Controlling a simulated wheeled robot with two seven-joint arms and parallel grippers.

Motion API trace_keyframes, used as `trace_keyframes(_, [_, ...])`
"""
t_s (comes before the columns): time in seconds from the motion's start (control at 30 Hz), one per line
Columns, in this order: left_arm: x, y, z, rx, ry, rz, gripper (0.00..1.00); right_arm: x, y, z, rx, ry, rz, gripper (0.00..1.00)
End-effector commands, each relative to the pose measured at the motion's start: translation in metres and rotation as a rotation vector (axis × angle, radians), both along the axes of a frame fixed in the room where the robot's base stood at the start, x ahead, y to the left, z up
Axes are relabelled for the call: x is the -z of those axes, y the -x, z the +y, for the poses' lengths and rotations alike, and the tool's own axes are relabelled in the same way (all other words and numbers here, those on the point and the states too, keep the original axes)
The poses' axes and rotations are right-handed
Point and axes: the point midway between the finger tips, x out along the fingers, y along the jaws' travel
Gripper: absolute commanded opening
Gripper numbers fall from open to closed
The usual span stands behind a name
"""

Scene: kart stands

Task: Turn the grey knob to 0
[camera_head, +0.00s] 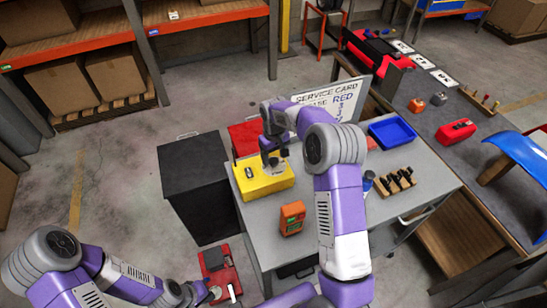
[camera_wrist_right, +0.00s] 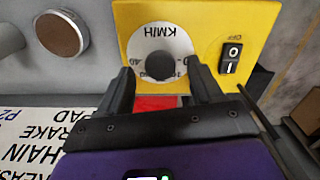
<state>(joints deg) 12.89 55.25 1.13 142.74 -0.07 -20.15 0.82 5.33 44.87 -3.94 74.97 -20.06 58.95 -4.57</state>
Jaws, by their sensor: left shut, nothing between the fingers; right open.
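The yellow box (camera_head: 262,184) stands on the grey cart's left side. In the right wrist view its yellow panel (camera_wrist_right: 203,22) bears a round white dial (camera_wrist_right: 145,42) marked KM/H, upside down. The dark grey knob (camera_wrist_right: 159,65) is at the dial's middle; its pointer direction cannot be told. My right gripper (camera_head: 274,166) is over the box. In the right wrist view the open right gripper (camera_wrist_right: 162,78) has one finger on each side of the knob, with gaps visible. My left gripper (camera_head: 208,293) is shut and empty at the lower left, away from the box.
A black-and-white switch (camera_wrist_right: 231,58) marked OFF is beside the dial. The cart also holds an orange meter (camera_head: 292,217), a blue tray (camera_head: 391,132), a wooden holder (camera_head: 397,181) and a service card sign (camera_head: 333,99). A black cabinet (camera_head: 195,175) stands left of the cart.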

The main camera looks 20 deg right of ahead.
Motion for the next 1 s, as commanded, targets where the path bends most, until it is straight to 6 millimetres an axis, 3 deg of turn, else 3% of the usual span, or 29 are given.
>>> trace_keyframes(0.13, [0.0005, -0.0003, 0.0, 0.0, 0.0, -0.001, 0.0, 0.0129, 0.0001, 0.0, 0.0, -0.001, 0.0, 0.65])
trace_keyframes(0.43, [0.0005, -0.0004, 0.0, 0.0, 0.0, -0.001, 0.0, 0.0155, -0.0001, 0.0001, 0.0, 0.0, -0.001, 0.65])
trace_keyframes(0.8, [0.0005, -0.0004, 0.0, 0.0, 0.0, -0.001, 0.0, 0.0152, -0.0001, 0.0001, 0.0, 0.0, -0.001, 0.1])
trace_keyframes(1.0, [0.0002, -0.0003, 0.0, 0.0, 0.0, -0.001, 0.0, 0.0151, -0.0001, 0.0, -0.01, 0.0, -0.001, 0.09])
